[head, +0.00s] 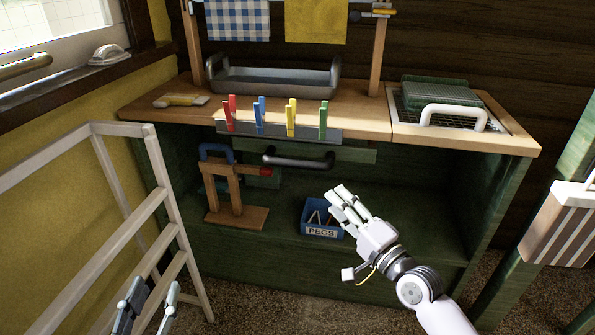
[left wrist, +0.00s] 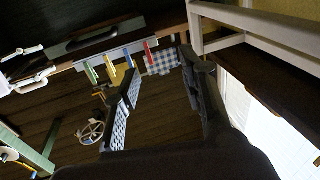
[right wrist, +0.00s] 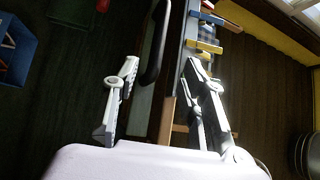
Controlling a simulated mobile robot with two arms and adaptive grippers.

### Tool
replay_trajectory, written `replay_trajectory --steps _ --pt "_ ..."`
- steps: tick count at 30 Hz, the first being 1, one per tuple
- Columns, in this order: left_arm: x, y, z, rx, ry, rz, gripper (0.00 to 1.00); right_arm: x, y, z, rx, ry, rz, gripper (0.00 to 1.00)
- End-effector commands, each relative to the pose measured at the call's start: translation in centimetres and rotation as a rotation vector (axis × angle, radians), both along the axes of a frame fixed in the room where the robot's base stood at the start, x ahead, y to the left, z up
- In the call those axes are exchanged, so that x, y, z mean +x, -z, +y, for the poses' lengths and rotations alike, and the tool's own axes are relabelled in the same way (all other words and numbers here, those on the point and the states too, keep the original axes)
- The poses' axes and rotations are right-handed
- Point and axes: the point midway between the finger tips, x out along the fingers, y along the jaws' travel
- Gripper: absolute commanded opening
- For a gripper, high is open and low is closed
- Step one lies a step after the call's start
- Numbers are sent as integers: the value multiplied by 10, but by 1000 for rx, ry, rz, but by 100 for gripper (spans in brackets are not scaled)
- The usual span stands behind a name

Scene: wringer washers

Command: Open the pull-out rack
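A green panel (head: 348,153) under the counter's front edge carries a dark curved handle (head: 298,161); I take it as the pull-out rack's front. The panel sits under the worktop and looks closed. My right gripper (head: 340,197) is open and empty, below and right of the handle. In the right wrist view the handle (right wrist: 155,45) shows ahead, between the lines of the two spread fingers (right wrist: 160,85), with no visible contact. My left gripper (head: 150,290) is open and empty at the lower left, beside the white frame. Its spread fingers also show in the left wrist view (left wrist: 160,75).
Colored pegs (head: 260,112) stand on a grey strip above the handle. A blue peg box (head: 321,232) and a wooden stand (head: 236,214) sit on the lower shelf. A white wooden frame (head: 150,215) stands left. A white-handled grate (head: 455,115) is at right on the counter.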

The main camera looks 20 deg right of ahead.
Motion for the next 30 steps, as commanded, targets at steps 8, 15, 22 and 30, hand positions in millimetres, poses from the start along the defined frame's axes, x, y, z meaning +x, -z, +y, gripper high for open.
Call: replay_trajectory --steps 8,15,22,30 --pt "0 -18 -3 -27 6 -105 38 48 -9 18 1 -1 -4 40" --pt "-8 -53 -6 -81 18 -302 38 95 -14 34 -1 1 -3 40" --pt "-26 -88 -6 -139 30 -512 38 131 -18 47 -2 0 -1 40" --pt "-42 -110 -5 -179 37 -648 38 150 -21 54 -4 1 2 40"
